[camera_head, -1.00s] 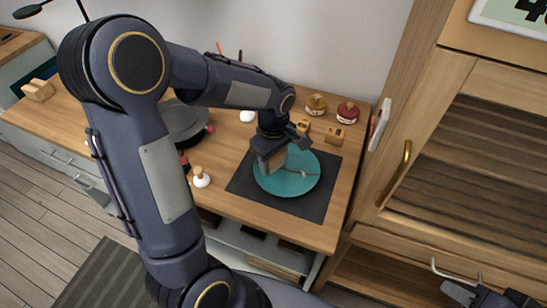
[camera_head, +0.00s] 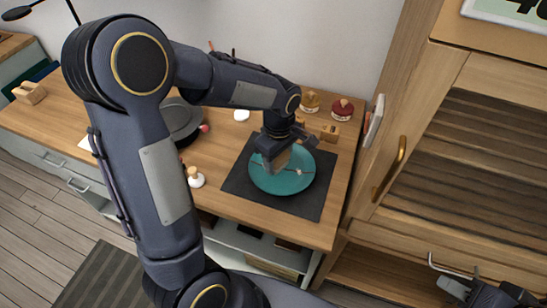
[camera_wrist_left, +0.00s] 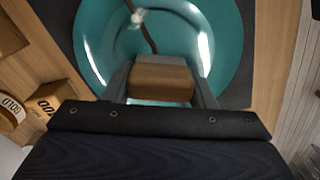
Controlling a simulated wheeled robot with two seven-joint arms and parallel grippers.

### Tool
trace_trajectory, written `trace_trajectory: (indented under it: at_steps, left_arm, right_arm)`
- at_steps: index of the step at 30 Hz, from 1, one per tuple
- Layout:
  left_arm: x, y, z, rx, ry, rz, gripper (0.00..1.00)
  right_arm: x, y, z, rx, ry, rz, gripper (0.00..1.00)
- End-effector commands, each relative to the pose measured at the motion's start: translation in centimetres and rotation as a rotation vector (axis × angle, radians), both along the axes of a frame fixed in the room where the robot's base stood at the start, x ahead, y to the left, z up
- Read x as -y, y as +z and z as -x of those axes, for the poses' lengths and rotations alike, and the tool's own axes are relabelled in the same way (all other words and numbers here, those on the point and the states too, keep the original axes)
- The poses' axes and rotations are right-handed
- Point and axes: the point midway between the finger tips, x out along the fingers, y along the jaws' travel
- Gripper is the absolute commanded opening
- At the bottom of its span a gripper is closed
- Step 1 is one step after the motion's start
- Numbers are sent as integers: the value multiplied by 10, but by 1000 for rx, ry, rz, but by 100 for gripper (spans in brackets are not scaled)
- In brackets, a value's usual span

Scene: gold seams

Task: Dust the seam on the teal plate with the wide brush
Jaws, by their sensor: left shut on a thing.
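My left gripper (camera_head: 274,154) is shut on the wide brush, a tan wooden block (camera_head: 277,160), over the teal plate (camera_head: 290,186). In the left wrist view, the block (camera_wrist_left: 161,83) sits between both grey fingers; its bristles are hidden and contact with the plate cannot be told. The dark seam (camera_head: 287,168) runs across the plate, partly behind the brush, with a pale spot on it. It also shows in the left wrist view (camera_wrist_left: 149,33). My right gripper (camera_head: 456,279) is at the lower right, its fingers apart and empty.
The plate lies on a dark mat (camera_head: 240,184). Behind it stand small wooden blocks (camera_head: 330,132), a gold-lidded jar (camera_head: 310,102) and a red-lidded jar (camera_head: 341,109). A knobbed white item (camera_head: 195,178) and a grey disc (camera_head: 178,120) are left. A wooden cabinet (camera_head: 440,180) rises at right.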

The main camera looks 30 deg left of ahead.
Motion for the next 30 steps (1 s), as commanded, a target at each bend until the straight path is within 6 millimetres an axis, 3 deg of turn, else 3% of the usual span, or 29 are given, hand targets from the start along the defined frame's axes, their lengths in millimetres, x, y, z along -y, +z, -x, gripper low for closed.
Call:
trace_trajectory:
  at_steps: [16,30]
  left_arm:
    - [19,1,5,1,-2,0,32]
    - [31,0,-6,0,-2,0,32]
  right_arm:
    - [0,-2,0,0,0,0,36]
    - [0,-2,0,0,0,0,36]
